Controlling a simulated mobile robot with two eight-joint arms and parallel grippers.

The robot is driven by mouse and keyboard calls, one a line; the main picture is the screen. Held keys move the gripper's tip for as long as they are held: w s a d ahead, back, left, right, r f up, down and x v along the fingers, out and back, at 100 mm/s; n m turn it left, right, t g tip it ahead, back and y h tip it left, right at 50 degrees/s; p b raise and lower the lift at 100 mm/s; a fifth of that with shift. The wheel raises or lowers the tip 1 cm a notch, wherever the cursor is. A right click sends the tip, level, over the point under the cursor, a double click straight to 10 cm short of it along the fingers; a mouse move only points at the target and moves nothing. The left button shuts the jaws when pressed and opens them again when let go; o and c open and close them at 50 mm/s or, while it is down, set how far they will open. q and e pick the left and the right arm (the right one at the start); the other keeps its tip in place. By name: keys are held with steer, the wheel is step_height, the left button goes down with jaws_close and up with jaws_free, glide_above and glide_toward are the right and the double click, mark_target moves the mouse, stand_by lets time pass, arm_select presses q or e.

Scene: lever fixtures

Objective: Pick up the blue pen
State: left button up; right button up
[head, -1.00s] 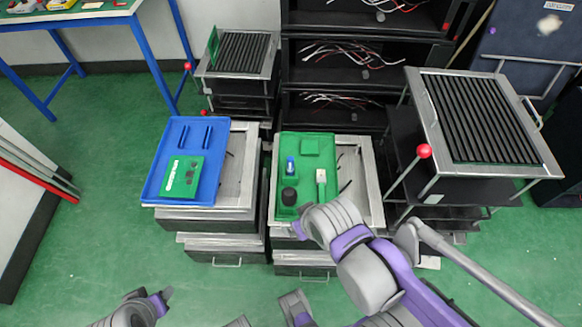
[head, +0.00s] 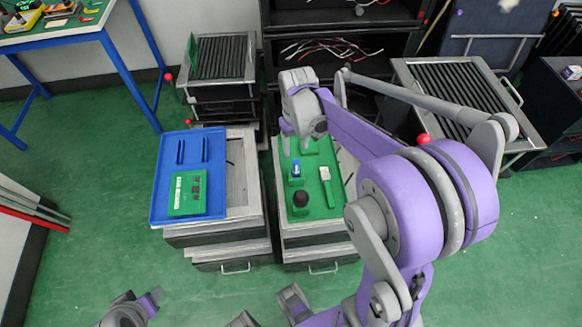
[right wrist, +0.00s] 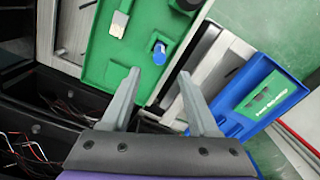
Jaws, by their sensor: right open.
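A short blue cylinder, which I take for the blue pen (head: 297,169), stands in a green tray (head: 322,209). It also shows in the right wrist view (right wrist: 159,54). My right gripper (head: 295,150) is over the back of the green tray, just behind the pen. In the right wrist view the gripper (right wrist: 159,76) is open and empty, with the pen slightly beyond the tips and in line with the gap. Contact is not visible. Of my left arm only a part shows at the bottom left of the head view; its jaws are not seen.
The green tray also holds a black knob (head: 300,199) and a white-and-green piece (head: 326,186). A blue tray (head: 160,192) to the left holds a green panel (head: 188,193) and two dark blue bars.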

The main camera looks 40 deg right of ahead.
mark_target(296, 161)
step_height(296, 161, down, 4)
steer(key=shift+s+d+f, duration=0.1)
steer(key=shift+s, duration=0.05)
steer(key=shift+f+b, duration=0.45)
steer(key=shift+f, duration=2.6)
jaws_close()
